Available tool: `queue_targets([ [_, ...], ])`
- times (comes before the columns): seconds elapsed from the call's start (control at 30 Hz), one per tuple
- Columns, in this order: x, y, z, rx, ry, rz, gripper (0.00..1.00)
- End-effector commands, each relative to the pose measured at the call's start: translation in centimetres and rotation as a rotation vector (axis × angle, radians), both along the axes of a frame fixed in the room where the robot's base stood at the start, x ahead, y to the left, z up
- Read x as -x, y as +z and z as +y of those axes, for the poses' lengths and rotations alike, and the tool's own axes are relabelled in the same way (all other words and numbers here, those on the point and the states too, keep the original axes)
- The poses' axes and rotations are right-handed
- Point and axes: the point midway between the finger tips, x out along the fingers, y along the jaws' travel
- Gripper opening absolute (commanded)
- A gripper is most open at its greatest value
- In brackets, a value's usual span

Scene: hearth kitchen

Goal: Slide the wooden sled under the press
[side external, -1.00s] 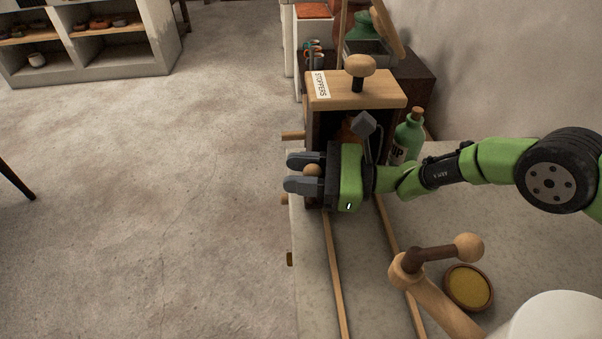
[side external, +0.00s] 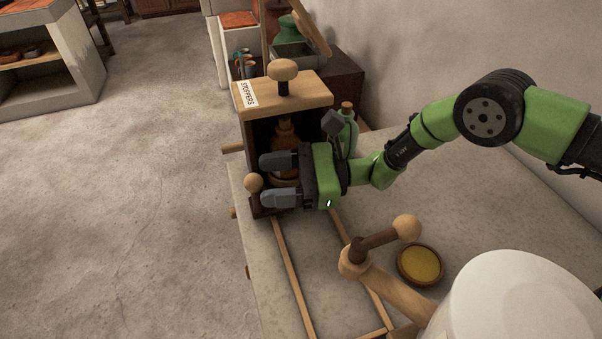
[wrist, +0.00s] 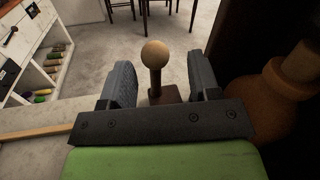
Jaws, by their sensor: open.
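The press (side external: 283,90) is a dark box with a pale wooden top, a knob and a "STOPPERS" label. A brown bottle (side external: 285,135) stands inside it, its lower part partly hidden by my gripper. A round wooden knob (side external: 253,182) stands at the press's left side; in the wrist view the knob (wrist: 155,53) tops a post on a dark wooden block (wrist: 164,95), seemingly the sled's end. Most of the sled is hidden. My gripper (side external: 263,180) is open and empty, in front of the press, its fingertips just short of the knob and pointing at it.
Two wooden rails (side external: 293,278) run from the press toward the camera. A green bottle (side external: 347,130) stands behind my gripper. A wooden lever (side external: 380,240), a yellow-filled round dish (side external: 420,265) and a white cylinder (side external: 520,310) are at the right. Bare counter lies between.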

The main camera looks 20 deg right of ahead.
Motion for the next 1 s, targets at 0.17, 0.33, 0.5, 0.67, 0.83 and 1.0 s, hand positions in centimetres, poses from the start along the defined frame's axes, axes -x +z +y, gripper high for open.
queue_targets([
  [0.17, 0.5, 0.0, -3.2, 0.000, -0.005, 0.001, 0.56],
  [0.33, 0.8, 0.0, -4.6, 0.001, -0.003, -0.001, 0.56],
  [0.5, 1.0, 0.0, -4.9, 0.000, -0.001, -0.002, 0.56],
  [0.67, 0.9, 0.0, -4.8, 0.000, -0.001, -0.002, 0.56],
  [0.83, 0.9, 0.0, -4.8, 0.000, -0.001, -0.002, 0.56],
  [1.0, 0.9, 1.0, -4.8, 0.012, 0.018, -0.020, 0.56],
])
